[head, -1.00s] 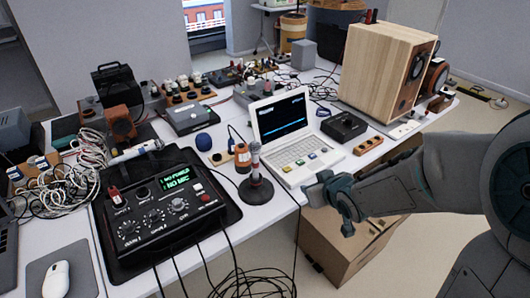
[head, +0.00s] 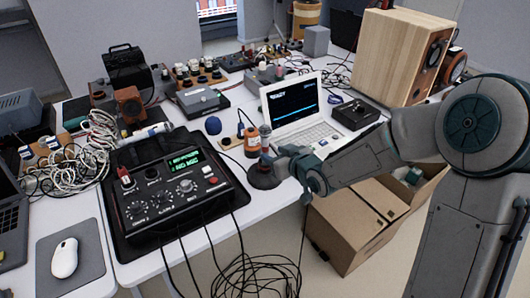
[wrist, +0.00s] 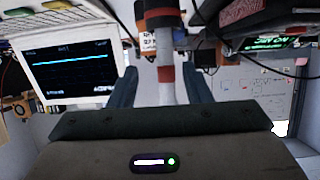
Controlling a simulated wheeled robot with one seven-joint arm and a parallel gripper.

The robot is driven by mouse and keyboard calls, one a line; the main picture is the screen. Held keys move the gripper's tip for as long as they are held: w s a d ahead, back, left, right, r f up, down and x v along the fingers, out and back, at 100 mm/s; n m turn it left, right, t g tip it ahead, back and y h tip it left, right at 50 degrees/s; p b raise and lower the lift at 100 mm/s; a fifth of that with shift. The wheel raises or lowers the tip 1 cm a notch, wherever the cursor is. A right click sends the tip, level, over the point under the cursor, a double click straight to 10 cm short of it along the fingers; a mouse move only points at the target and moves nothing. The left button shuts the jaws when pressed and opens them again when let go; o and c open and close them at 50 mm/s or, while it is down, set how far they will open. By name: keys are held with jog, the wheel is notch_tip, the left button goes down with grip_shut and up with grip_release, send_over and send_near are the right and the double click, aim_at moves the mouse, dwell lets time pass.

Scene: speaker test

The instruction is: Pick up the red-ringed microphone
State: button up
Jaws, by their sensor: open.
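The red-ringed microphone (head: 265,136) stands upright on a dark round base (head: 264,178) near the table's front edge. In the wrist view its grey shaft with red bands (wrist: 166,92) runs between the two fingers. My gripper (head: 278,158) is open beside the shaft in the head view, and its fingers partly cover the microphone's lower part. In the wrist view the fingers of my gripper (wrist: 161,78) lie one on each side of the shaft, with gaps showing. I cannot tell how far they reach past it.
An orange bottle (head: 252,142) stands close to the left of the microphone. A white laptop (head: 290,108) is behind it, also in the wrist view (wrist: 75,72). A black mixer (head: 174,192) with a lit display lies to the left. Cables hang over the front edge, with cardboard boxes (head: 352,232) below.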

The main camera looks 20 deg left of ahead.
aim_at(267, 153)
jog(key=x, duration=0.5)
jog(key=shift+s+a+f, duration=0.15)
jog(key=shift+s+a, duration=0.1)
jog(key=shift+s, duration=0.05)
grip_shut()
